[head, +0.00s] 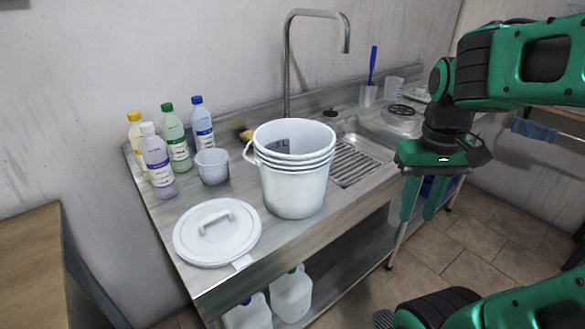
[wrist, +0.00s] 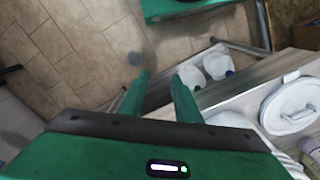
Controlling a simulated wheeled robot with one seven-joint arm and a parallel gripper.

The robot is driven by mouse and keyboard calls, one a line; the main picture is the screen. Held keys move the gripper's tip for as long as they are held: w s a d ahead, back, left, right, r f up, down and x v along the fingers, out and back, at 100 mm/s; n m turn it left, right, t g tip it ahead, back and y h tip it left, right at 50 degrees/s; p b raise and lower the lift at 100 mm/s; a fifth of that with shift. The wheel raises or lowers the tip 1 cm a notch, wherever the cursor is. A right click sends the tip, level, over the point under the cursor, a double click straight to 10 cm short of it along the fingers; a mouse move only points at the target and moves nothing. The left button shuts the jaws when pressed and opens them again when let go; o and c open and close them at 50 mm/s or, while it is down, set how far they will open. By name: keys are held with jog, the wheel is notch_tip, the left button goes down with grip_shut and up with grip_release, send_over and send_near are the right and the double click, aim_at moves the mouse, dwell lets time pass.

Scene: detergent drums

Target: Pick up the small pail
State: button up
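The small pail (head: 212,166) is a pale, translucent tub. It stands upright on the steel counter, between the bottles and the large white bucket stack (head: 296,190). I cannot make it out in the wrist view. My gripper (head: 422,212) hangs at the right, past the counter's front edge and well apart from the pail. Its two green fingers point down and are open, with nothing between them. They also show in the wrist view (wrist: 160,82), over the tiled floor.
Several bottles, such as a purple one (head: 158,165), stand left of the pail. A white lid (head: 190,240) lies in front. A tall faucet (head: 287,65) rises behind the bucket stack. The sink drainer (head: 355,165) is to its right. Jugs (head: 291,295) sit on the lower shelf.

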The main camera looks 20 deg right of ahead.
jog(key=w+a+r+n, duration=0.8)
jog(key=w+a+r, duration=0.15)
jog(key=w, duration=0.45)
notch_tip(320, 180, up, 5)
jog(key=n, duration=0.6)
send_over(282, 171)
jog(key=shift+d, duration=0.1)
jog(key=shift+n, duration=0.3)
jog(key=shift+w+f, duration=0.2)
jog(key=shift+f, duration=2.4)
jog(key=shift+w+f, duration=0.15)
jog(key=shift+f, duration=2.4)
grip_shut()
